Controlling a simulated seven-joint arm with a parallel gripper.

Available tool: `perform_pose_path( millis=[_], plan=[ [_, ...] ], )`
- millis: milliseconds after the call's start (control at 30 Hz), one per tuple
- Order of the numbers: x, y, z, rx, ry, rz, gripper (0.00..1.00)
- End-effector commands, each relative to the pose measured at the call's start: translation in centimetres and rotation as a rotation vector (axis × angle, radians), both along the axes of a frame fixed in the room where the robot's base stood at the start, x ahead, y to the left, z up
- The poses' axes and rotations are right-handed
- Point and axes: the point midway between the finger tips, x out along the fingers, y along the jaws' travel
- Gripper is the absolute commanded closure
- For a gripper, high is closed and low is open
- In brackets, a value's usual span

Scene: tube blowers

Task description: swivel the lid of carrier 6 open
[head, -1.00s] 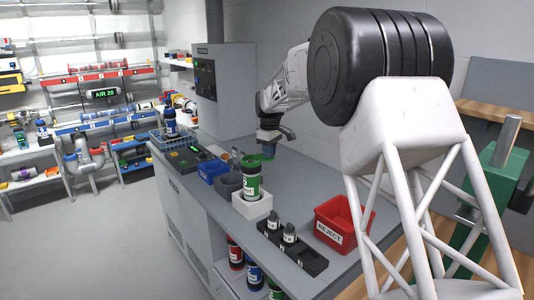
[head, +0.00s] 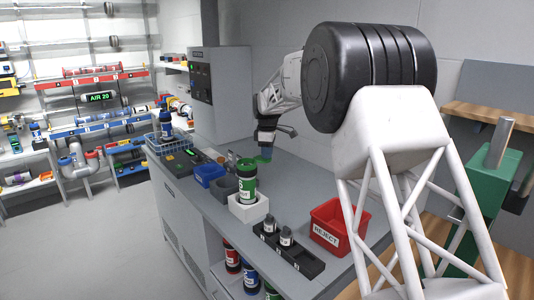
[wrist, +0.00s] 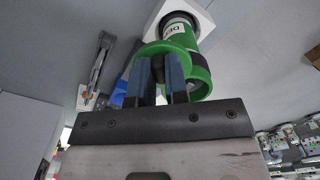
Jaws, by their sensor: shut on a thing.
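A green carrier (head: 246,185) with a white label stands upright in a white block (head: 249,209) on the bench. Its number is not readable. My gripper (head: 267,151) is above the lid. In the wrist view, the blue fingers of my gripper (wrist: 161,85) are shut on a dark part of the green lid (wrist: 151,52), beside the carrier (wrist: 180,31). The fingers hide part of the lid and of the carrier's mouth.
A grey bin (head: 224,186) and a blue bin (head: 209,175) stand left of the block. A black rack (head: 290,251) with small dark pieces and a red reject bin (head: 339,225) stand to the right.

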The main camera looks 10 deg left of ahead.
Motion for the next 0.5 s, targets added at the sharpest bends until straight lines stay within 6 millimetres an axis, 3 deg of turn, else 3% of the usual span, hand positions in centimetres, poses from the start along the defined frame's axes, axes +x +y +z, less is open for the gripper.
perform_pose_path(
  millis=[100,133,267,500],
  plan=[
    [0.00,0.00,-0.01,0.000,0.000,0.000,1.00],
    [0.00,0.00,-0.01,0.000,0.000,-0.001,0.81],
    [0.00,-0.01,-0.01,0.000,0.000,-0.001,0.61],
    [0.00,0.00,0.00,0.000,0.000,-0.001,0.60]
  ],
)
